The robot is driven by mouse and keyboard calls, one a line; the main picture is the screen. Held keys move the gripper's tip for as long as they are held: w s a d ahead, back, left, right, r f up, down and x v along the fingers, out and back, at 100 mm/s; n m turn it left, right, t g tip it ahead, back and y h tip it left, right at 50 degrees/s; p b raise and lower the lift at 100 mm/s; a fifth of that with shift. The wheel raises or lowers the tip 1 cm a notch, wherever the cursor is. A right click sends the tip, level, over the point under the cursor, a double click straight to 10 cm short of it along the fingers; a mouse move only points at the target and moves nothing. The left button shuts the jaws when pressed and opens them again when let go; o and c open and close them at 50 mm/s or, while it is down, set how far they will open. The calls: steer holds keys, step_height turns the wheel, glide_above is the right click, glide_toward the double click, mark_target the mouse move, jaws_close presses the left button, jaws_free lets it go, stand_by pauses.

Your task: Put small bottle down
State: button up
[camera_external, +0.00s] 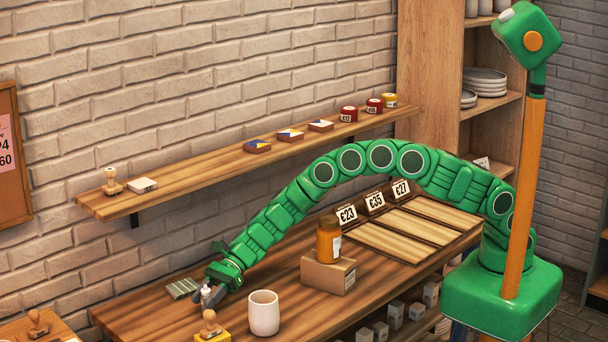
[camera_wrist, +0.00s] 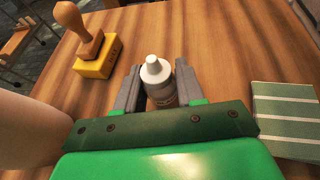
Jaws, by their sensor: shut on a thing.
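A small white bottle (camera_wrist: 155,71) with a nozzle tip is between the two grey fingers of my gripper (camera_wrist: 157,84) in the wrist view. My gripper is shut on the bottle, which looks upright. In the external view my gripper (camera_external: 208,296) is low over the left part of the wooden table (camera_external: 150,318), and the bottle (camera_external: 205,290) shows only as a small pale shape. I cannot tell whether its base touches the table.
A yellow stamp (camera_wrist: 97,57) with a wooden handle, a white cup (camera_external: 264,314) and a green striped pad (camera_external: 182,288) surround the gripper. A cardboard box (camera_external: 322,276) bearing an orange jar (camera_external: 328,242) stands further right. Bare wood lies beyond the bottle.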

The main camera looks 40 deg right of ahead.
steer(key=o, duration=1)
steer(key=shift+f, duration=0.1)
steer(key=shift+d+r, duration=0.2)
steer(key=v, duration=1.1)
steer(key=shift+w+d+r, duration=0.1)
steer(key=shift+d, duration=0.2)
